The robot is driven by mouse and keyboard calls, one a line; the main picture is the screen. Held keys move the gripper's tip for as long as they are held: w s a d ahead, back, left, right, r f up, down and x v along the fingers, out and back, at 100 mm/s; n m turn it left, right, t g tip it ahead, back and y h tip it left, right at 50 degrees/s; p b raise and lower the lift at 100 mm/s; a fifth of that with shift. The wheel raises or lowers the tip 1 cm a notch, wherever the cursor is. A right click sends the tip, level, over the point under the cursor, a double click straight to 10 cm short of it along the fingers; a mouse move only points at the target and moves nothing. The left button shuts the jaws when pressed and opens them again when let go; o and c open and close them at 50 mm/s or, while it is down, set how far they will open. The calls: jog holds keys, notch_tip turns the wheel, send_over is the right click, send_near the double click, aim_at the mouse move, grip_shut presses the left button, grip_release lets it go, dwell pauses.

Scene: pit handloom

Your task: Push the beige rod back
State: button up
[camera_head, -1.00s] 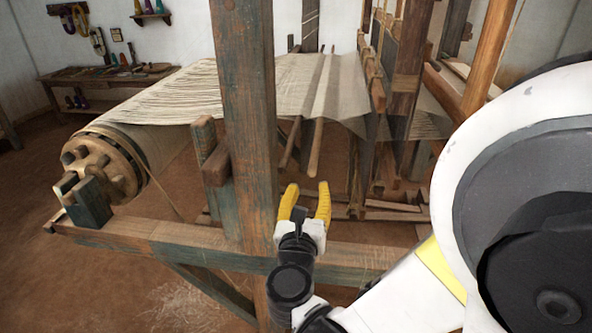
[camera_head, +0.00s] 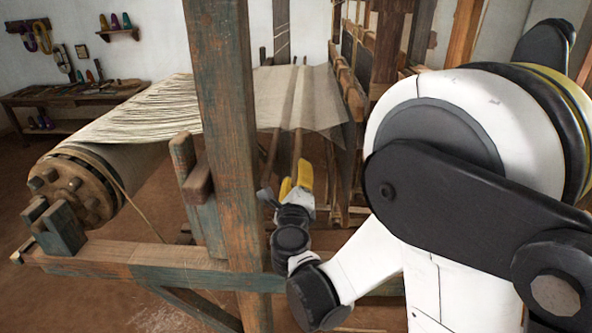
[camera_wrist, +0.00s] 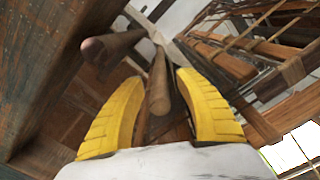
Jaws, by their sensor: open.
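Two rods run side by side through the warp sheet. The beige rod (camera_head: 298,146) is the right one, and its near end points toward my gripper (camera_head: 297,182). The wrist view shows this rod (camera_wrist: 159,88) end-on between the open yellow fingers of my gripper (camera_wrist: 157,80). A gap shows on each side of it, and I cannot tell whether its end touches the palm. The other rod (camera_wrist: 112,45), brown with a reddish end, lies outside the left finger. In the head view this darker rod (camera_head: 272,150) is left of the beige one.
A thick wooden post (camera_head: 225,130) stands close to the left of my gripper. A lower beam (camera_head: 180,265) runs below it. The pale warp sheet (camera_head: 325,95) spreads behind, with wooden loom frames (camera_wrist: 225,60) at the right. The warp roller (camera_head: 75,185) is at the left.

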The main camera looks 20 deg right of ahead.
aim_at(297, 167)
jog(key=shift+b+x, duration=0.35)
jog(key=shift+x, duration=1.6)
grip_shut()
jog(key=shift+w+a, duration=0.2)
jog(key=shift+a, duration=0.45)
jog(key=shift+w+a, duration=0.2)
jog(key=shift+a, duration=0.45)
grip_release()
jog(key=shift+a, duration=0.1)
jog(key=shift+s, duration=0.1)
